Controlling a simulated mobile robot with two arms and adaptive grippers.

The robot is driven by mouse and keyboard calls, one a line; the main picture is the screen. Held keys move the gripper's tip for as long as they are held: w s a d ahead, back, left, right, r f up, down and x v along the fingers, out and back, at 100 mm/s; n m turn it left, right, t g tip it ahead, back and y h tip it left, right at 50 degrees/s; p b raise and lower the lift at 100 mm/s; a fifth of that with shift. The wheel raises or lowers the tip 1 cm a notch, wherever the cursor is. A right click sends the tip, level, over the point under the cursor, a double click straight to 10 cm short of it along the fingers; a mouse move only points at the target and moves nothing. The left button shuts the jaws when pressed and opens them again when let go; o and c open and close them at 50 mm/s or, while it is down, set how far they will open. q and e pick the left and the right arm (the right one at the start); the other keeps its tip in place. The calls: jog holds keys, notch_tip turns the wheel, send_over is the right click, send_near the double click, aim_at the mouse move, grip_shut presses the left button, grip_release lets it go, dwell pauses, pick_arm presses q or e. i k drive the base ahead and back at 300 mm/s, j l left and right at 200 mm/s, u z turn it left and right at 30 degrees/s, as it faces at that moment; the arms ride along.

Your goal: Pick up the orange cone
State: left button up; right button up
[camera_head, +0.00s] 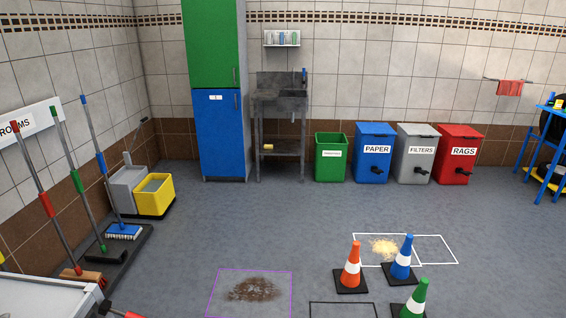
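The orange cone (351,266) stands upright on the floor at the lower right of centre, with a white band and a dark square base. A blue cone (402,258) stands upright close to its right. A green cone (416,300) stands nearer, cut off by the bottom edge of the view. Neither of my grippers is in view.
A dark stain (252,289) lies inside a purple outline left of the cones. Yellowish debris (384,247) lies behind them. Brooms (47,205) and a yellow bucket (154,196) stand at left. Bins (375,157) line the back wall. The middle floor is clear.

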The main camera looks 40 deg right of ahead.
aim_at(349, 281)
jog(key=z, duration=1.7)
jog(key=i+j+u, duration=0.1)
jog(key=i, duration=1.3)
